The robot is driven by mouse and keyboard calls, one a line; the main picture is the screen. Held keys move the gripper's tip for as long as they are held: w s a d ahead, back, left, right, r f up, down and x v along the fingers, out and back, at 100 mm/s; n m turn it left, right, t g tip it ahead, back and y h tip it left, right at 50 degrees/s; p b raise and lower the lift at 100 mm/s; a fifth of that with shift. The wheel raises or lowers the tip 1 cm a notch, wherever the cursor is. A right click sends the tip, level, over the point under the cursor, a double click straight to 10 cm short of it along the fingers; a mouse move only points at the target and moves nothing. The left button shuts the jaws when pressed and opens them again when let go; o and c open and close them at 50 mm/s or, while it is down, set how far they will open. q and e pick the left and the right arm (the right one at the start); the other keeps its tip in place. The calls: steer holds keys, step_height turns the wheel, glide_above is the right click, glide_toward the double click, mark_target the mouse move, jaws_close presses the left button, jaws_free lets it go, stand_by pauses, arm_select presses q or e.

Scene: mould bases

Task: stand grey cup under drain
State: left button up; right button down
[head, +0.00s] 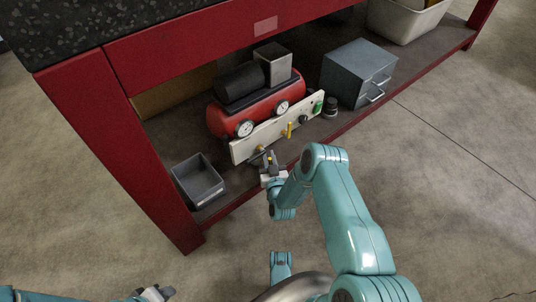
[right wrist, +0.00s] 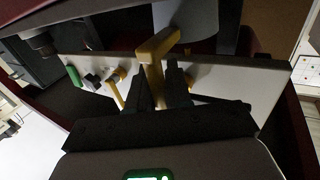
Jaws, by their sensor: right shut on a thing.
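My right gripper (head: 270,168) is at the left end of the compressor's pale front panel (head: 275,129). In the right wrist view, the right gripper (right wrist: 164,84) is shut on a yellow lever (right wrist: 153,58) in front of the panel. A small dark grey round cup (head: 330,107) stands on the shelf by the panel's right end; a dark cylinder (right wrist: 40,42) at the upper left of the wrist view looks like it. I cannot make out a drain for certain. My left gripper (head: 152,294) is at the bottom edge, partly cut off, far from the cup.
The red compressor (head: 225,121) stands on the low shelf under the red bench (head: 190,38). An open grey bin (head: 199,186) sits left, a grey drawer box (head: 350,76) right, a white tub (head: 400,22) beyond. Another yellow lever (head: 289,130) sticks out from the panel. The floor in front is clear.

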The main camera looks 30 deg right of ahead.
steer(key=shift+f, duration=0.1)
steer(key=shift+s+f, duration=0.1)
steer(key=shift+f, duration=0.05)
steer(key=c, duration=1.1)
jaws_free()
steer(key=shift+o, duration=0.2)
steer(key=shift+r, duration=0.2)
